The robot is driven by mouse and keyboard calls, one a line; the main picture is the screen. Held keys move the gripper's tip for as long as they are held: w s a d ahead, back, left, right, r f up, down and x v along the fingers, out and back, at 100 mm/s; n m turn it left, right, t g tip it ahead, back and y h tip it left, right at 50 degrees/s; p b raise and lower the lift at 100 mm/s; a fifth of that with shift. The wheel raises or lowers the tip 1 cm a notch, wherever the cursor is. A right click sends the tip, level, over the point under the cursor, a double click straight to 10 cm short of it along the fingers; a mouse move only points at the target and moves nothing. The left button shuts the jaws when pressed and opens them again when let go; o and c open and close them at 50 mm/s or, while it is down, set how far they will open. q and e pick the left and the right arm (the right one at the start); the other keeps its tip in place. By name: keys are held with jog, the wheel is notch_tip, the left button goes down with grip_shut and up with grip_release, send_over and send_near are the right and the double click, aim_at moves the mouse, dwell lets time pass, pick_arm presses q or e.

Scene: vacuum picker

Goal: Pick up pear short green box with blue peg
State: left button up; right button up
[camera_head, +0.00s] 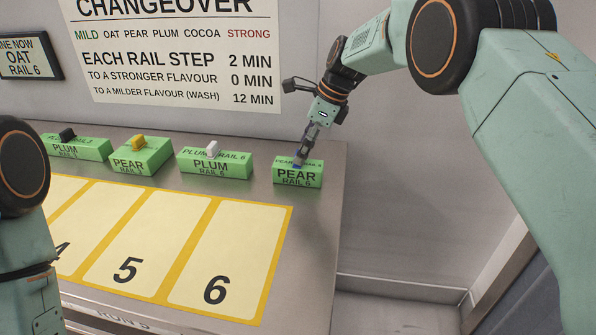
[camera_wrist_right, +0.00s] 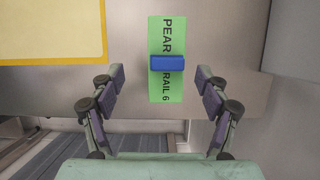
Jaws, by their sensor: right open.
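The short green box labelled PEAR RAIL 6 (camera_head: 297,177) stands near the right end of the metal table. Its blue peg (camera_head: 298,164) is partly hidden by my right gripper (camera_head: 306,148) in the head view. In the right wrist view, the green box (camera_wrist_right: 166,88) and its blue peg (camera_wrist_right: 167,63) show from above, ahead of my right gripper (camera_wrist_right: 159,80). The right fingers are open, one on each side of the box, with gaps to it. They hold nothing. My left arm shows at the left edge of the head view, with its gripper out of view.
Green boxes stand left of it: PLUM with a white peg (camera_head: 214,165), PEAR with a yellow peg (camera_head: 141,157), PLUM with a black peg (camera_head: 80,149). Numbered yellow mats (camera_head: 228,262) lie in front. A wall sign (camera_head: 180,55) hangs behind. The table ends just right of the box.

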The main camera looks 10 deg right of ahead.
aim_at(293, 168)
jog(key=shift+w+f, duration=0.1)
jog(key=shift+w, duration=0.1)
jog(key=x, duration=0.3)
jog(key=b+x, duration=0.1)
jog(key=x, duration=0.3)
jog(key=shift+w, duration=0.2)
jog(key=shift+w+f, duration=0.1)
jog(key=shift+f, duration=0.3)
jog(key=shift+a+r, duration=0.15)
jog(key=shift+a, duration=0.05)
jog(key=shift+c, duration=0.6)
jog(key=shift+d, duration=0.2)
jog(key=c, duration=0.4)
jog(key=shift+a, duration=0.15)
jog(key=c, duration=0.7)
jog(key=shift+c, duration=0.4)
